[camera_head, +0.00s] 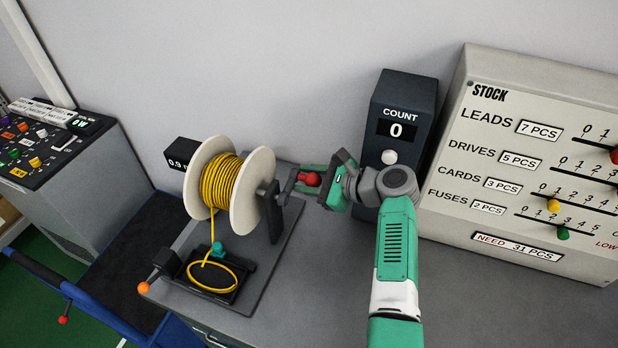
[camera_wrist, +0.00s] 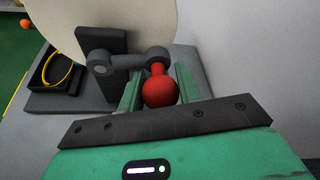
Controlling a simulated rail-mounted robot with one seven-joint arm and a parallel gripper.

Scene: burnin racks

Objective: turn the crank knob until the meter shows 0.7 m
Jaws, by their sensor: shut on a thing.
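The crank knob (camera_head: 312,178) is a red ball on the crank arm at the right side of the cable reel (camera_head: 248,205). The reel has pale flanges and yellow cable wound on it. My gripper (camera_head: 309,178) is shut on the knob. In the wrist view the red knob (camera_wrist: 160,90) sits between the two green fingers, and the dark crank arm (camera_wrist: 130,61) runs left from it to the stand. The meter (camera_head: 180,154) is a black box behind the reel. It reads 0.9 or similar; the reel hides its right part.
Yellow cable runs down to a black tray (camera_head: 226,290) with a teal piece. An orange-tipped lever (camera_head: 145,287) stands at its left. A dark COUNT box (camera_head: 400,100) showing 0 and the STOCK board (camera_head: 545,90) stand right. The bench front right is clear.

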